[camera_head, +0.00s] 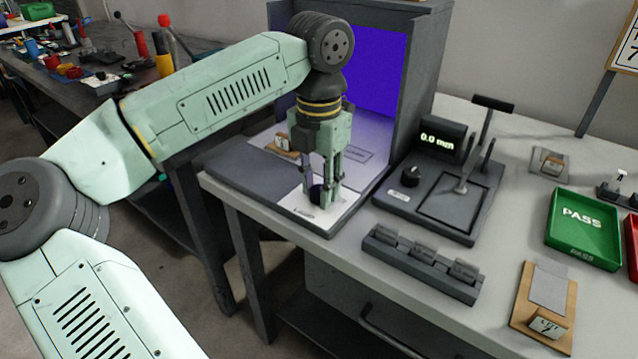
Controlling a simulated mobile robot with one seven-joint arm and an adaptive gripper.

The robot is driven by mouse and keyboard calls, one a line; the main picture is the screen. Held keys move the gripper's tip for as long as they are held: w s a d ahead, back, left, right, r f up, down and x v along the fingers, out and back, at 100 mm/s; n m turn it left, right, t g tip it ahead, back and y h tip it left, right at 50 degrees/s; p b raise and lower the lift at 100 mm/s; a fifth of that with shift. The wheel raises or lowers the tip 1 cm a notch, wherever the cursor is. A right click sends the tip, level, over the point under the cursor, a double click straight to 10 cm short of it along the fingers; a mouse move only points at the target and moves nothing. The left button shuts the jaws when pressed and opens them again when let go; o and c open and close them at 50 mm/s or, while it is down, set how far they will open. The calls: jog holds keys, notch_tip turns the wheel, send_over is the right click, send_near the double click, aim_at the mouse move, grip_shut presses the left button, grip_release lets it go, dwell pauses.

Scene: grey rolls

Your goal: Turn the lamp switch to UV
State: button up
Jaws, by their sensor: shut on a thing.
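The lamp switch (318,195) is a small dark knob on a white panel (313,212) at the front edge of the grey lamp booth (273,186). My gripper (324,188) points down over the panel, its fingers closed around the knob. The fingers hide much of the knob, so its pointer direction cannot be read. The lettering on the panel is too small to read. The back wall (379,72) of the booth glows blue-violet.
A gauge (411,205) reading 0.0 mm stands right of the booth. A dark slotted block (421,262) lies in front of it. A green PASS tray (584,228) and a tagged brown board (544,305) are farther right. A cluttered dark bench is behind at left.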

dwell(0.4)
jog(key=o, duration=1.2)
jog(key=shift+c, duration=0.2)
notch_tip(320, 180, up, 12)
